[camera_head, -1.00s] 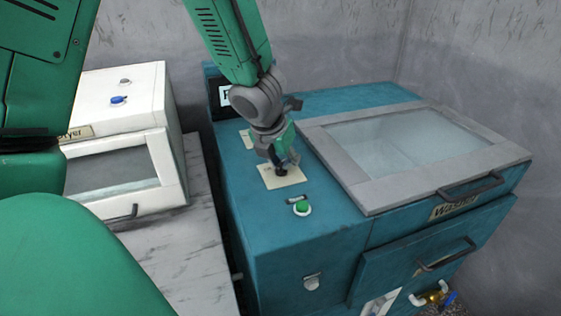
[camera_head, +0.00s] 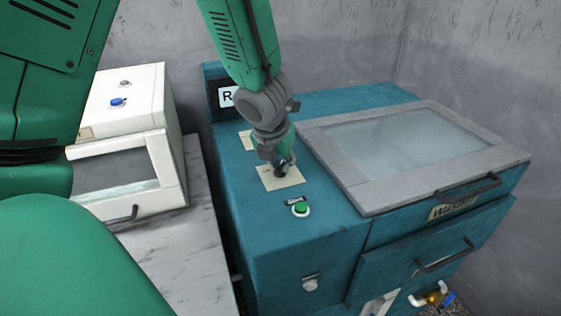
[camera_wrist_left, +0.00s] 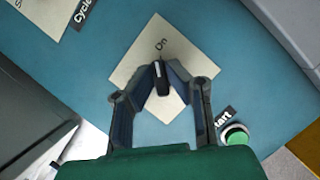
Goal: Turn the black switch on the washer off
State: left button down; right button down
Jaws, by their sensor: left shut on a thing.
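The washer (camera_head: 300,250) is a teal machine with a glass lid and a "Washer" label. The black switch (camera_wrist_left: 161,78) sits on a cream plate (camera_wrist_left: 130,75) on the washer's top panel. In the left wrist view, an "On" label shows on the plate above the switch. My left gripper (camera_head: 282,168) points down over this plate. In the left wrist view its fingers (camera_wrist_left: 163,82) are closed around the switch, one on each side. The gripper hides most of the switch in the head view. My right gripper is not in view.
A green start button (camera_head: 300,208) sits just in front of the plate. Another cream plate (camera_head: 247,141) lies behind it. The glass lid (camera_head: 425,145) is shut on the right. A white dryer (camera_head: 128,100) stands left on a marble-like surface (camera_head: 185,245).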

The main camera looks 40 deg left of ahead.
pick_arm(q)
jog(key=shift+s+d+n+g+y+p, duration=0.1)
jog(key=shift+n+g+y+p, duration=0.25)
jog(key=shift+n+p, duration=0.6)
jog(key=n+g+p, duration=0.1)
jog(key=n+p, duration=0.2)
jog(key=p, duration=0.1)
jog(key=n+g+y+p, duration=0.1)
jog(key=n+p, duration=0.3)
jog(key=n+g+y+p, duration=0.1)
jog(key=n+p, duration=0.2)
jog(key=p, duration=0.1)
jog(key=shift+d, duration=0.1)
jog(key=n+g+p, duration=0.1)
jog(key=n+p, duration=0.1)
jog(key=shift+f+n, duration=0.1)
jog(key=shift+n, duration=0.25)
jog(key=shift+f+n+g+p, duration=0.1)
jog(key=shift+n+g+p, duration=0.35)
jog(key=shift+n, duration=0.65)
jog(key=c, duration=1.6)
grip_release()
jog(key=shift+w, duration=0.3)
